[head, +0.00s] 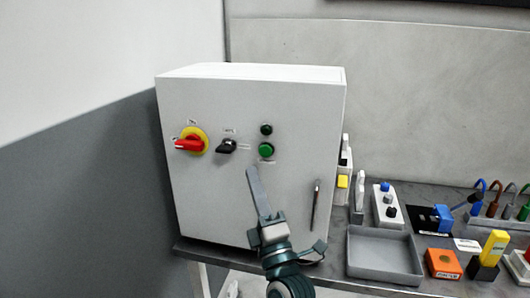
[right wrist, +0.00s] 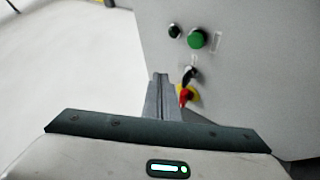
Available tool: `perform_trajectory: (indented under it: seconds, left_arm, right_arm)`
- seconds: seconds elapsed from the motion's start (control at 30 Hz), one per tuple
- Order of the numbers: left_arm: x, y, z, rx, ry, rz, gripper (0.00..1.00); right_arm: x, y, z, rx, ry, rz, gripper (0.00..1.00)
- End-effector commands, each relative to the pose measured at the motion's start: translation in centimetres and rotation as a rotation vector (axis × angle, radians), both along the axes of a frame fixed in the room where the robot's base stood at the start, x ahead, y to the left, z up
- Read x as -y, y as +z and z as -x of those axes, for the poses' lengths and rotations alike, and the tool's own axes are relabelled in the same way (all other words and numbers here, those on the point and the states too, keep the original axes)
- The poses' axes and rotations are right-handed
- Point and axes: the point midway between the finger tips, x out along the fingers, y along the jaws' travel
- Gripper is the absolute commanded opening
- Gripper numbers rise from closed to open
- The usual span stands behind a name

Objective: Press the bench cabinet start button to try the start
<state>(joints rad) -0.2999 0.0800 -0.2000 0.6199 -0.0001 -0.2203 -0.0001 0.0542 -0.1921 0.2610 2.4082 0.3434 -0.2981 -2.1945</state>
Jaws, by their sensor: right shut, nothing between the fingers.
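The white bench cabinet (head: 215,205) stands on the bench with its front panel towards me. The green start button (head: 266,150) is on that panel, below a small dark green lamp (head: 266,129). The button also shows in the right wrist view (right wrist: 197,39), uncovered. My right gripper (head: 252,171) is shut and empty, its fingertips just below and left of the button in the head view. In the right wrist view its fingers (right wrist: 160,78) point towards the panel, apart from the button in the picture. The exact gap to the panel cannot be told. My left gripper is not in view.
A red and yellow rotary switch (head: 190,143) and a black selector (head: 227,146) sit left of the button. A slim dark handle (head: 316,205) is at the panel's right. A grey tray (head: 382,257), an orange block (head: 443,263) and other small items crowd the bench to the right.

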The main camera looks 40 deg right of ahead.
Motion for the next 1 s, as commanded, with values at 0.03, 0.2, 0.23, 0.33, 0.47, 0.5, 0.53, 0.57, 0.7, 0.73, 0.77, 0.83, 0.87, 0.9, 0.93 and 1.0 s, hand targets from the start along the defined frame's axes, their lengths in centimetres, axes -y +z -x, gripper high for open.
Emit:
perform_trajectory:
  seconds: [0.03, 0.2, 0.23, 0.33, 0.47, 0.5, 0.53, 0.57, 0.7, 0.73, 0.77, 0.83, 0.87, 0.9, 0.93, 1.0]
  left_arm:
    - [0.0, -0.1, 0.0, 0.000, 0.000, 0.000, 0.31]
    - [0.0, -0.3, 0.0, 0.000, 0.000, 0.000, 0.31]
    - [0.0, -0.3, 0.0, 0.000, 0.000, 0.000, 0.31]
    - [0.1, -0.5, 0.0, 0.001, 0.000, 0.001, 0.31]
    - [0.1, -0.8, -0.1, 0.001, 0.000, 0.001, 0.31]
    - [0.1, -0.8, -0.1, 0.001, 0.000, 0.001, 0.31]
    - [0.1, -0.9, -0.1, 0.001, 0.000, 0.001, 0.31]
    - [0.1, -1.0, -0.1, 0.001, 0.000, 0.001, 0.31]
    - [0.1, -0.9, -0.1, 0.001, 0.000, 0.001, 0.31]
    - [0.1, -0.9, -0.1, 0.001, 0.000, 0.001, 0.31]
    - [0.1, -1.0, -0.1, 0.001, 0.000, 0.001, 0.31]
    - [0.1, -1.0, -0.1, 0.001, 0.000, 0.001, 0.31]
    - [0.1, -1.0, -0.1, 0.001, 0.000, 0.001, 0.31]
    - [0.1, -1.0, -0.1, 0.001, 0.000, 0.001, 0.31]
    - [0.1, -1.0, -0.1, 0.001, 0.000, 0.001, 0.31]
    - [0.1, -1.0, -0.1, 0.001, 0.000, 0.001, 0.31]
  right_arm:
    - [0.2, 0.1, -0.2, 0.004, -0.001, -0.005, 0.00]
    - [1.2, 0.0, -1.1, 0.002, 0.000, -0.002, 0.00]
    - [1.4, 0.0, -1.3, 0.002, 0.000, -0.002, 0.00]
    - [2.3, -0.1, -2.0, 0.001, -0.001, -0.003, 0.00]
    - [3.5, -0.1, -3.0, 0.000, 0.000, -0.001, 0.00]
    - [3.9, -0.1, -3.3, 0.001, -0.001, -0.003, 0.00]
    - [4.2, 0.0, -3.5, 0.002, -0.001, -0.001, 0.00]
    - [4.4, 0.0, -3.7, 0.003, 0.000, -0.001, 0.00]
    - [5.4, 0.0, -4.6, 0.000, 0.000, 0.001, 0.00]
    - [5.6, 0.0, -4.8, 0.000, 0.000, 0.001, 0.00]
    - [5.7, 0.0, -4.9, 0.000, 0.000, 0.001, 0.00]
    - [6.0, 0.0, -5.2, 0.000, 0.001, 0.000, 0.00]
    - [6.1, 0.0, -5.2, 0.000, 0.001, 0.000, 0.00]
    - [6.2, 0.0, -5.3, 0.000, 0.001, 0.000, 0.00]
    - [6.3, 0.0, -5.4, 0.000, 0.001, -0.001, 0.00]
    - [6.4, 0.0, -5.4, 0.000, 0.001, -0.001, 0.00]
